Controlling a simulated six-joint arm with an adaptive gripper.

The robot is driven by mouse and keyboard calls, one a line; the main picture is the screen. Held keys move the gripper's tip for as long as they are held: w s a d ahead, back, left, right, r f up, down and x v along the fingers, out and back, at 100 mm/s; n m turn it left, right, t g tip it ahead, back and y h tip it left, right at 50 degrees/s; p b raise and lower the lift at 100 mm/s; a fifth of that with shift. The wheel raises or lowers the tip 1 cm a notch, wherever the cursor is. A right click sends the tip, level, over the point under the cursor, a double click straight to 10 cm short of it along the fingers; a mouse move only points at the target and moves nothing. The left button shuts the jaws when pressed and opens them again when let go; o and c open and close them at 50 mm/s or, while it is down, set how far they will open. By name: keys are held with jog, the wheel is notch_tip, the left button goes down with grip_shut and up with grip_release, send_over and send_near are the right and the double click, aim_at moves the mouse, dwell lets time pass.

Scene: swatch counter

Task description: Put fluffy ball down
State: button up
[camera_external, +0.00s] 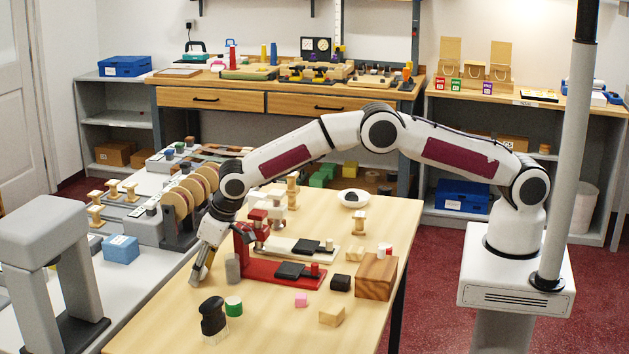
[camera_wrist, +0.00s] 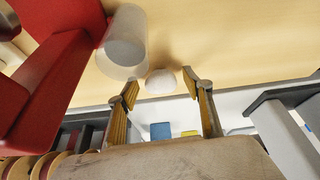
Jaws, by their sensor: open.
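A small white rounded ball (camera_wrist: 160,82) shows in the wrist view, between the two fingertips and by the table edge. It appears to sit on the wooden table, with a soft shadow beside it. My gripper (camera_wrist: 160,90) is open, with one finger on each side of the ball and a gap visible at both sides. In the external view my gripper (camera_external: 197,279) points down at the table's left edge. I cannot make out the ball there.
A grey cylinder (camera_external: 232,268) and a red press-like stand (camera_external: 285,277) are close to the right of my gripper. A black-topped object (camera_external: 212,317) and a green cylinder (camera_external: 233,306) stand in front. A grey arch-shaped stand (camera_external: 45,255) is at left.

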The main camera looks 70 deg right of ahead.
jog(key=shift+c, duration=0.3)
jog(key=c, duration=0.8)
jog(key=shift+r, duration=0.2)
jog(key=shift+r, duration=4.85)
